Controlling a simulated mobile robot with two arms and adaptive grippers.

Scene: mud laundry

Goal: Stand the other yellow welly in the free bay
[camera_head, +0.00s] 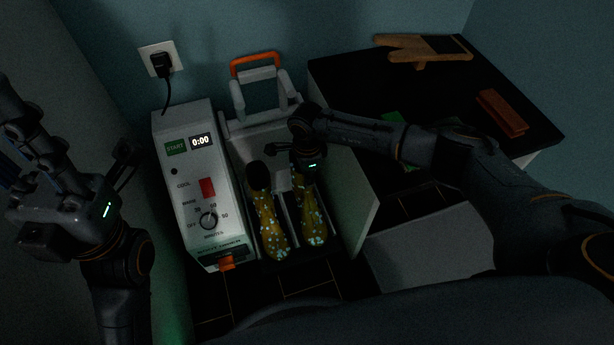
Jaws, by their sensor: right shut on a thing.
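Two yellow wellies with pale spots stand side by side in the white boot dryer's (198,185) bays, toes toward me. The left welly (269,225) has a dark open top and no gripper on it. The right welly (313,218) is under my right gripper (294,167), which is shut on its upper part. The gripper hides much of that welly's shaft, and I cannot tell whether its sole rests fully on the bay floor. My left gripper (118,165) is off to the left, away from the wellies; its jaw opening is unclear.
The dryer's panel has a display reading 0:00 and a dial. An orange handle (254,58) rises behind the bays. A dark bench (340,75) on the right bears a wooden boot-shaped piece (415,48) and a reddish-brown block (502,113). A plug (161,62) sits in the wall socket.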

